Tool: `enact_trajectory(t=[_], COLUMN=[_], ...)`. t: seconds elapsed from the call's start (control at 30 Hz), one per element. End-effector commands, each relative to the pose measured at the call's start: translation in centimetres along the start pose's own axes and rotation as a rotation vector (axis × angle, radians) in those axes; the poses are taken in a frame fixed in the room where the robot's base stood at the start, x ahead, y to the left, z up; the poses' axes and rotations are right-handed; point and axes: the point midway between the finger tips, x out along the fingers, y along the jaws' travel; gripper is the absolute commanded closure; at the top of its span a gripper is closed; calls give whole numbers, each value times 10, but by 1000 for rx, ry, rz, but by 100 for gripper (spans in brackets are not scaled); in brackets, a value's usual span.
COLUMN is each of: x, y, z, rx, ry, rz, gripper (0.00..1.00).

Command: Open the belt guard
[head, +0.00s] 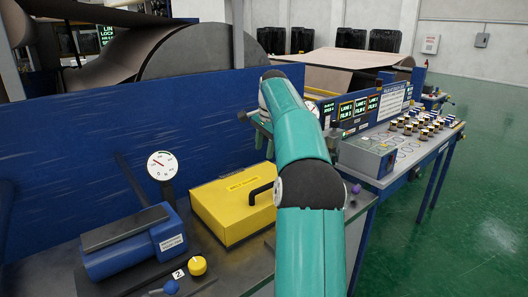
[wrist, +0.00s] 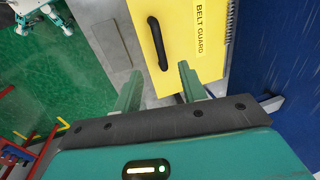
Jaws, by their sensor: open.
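The belt guard is a yellow box (head: 228,212) on the bench, left of my arm. Its lid looks shut. A black bar handle (head: 262,190) stands at its right side. In the wrist view the yellow lid (wrist: 184,40) reads "BELT GUARD", with a hinge-like strip along its right edge. The black handle (wrist: 156,42) lies ahead of my gripper (wrist: 160,72), its lower end appearing between the two fingertips. The jaws are open and empty, apart from the handle. In the head view my arm hides most of the gripper.
A blue motor-like unit (head: 130,243), a dial gauge (head: 161,166) and a yellow knob (head: 197,265) are left of the guard. A blue wall (head: 110,140) runs behind it. A bench with several small rolls (head: 425,128) stands right. Green floor (head: 480,210) is open at right.

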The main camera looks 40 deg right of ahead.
Motion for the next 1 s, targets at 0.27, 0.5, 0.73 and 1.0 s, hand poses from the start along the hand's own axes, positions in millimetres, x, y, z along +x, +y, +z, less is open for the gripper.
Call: enact_trajectory(t=[0.27, 0.5, 0.73, 1.0], x=[-7, -7, -8, -32], y=[0, 0, 0, 5], z=[0, 0, 0, 10], rx=[0, 0, 0, -5], ry=[-1, 0, 0, 0], rz=[1, 1, 0, -1], gripper=[59, 59, 59, 59])
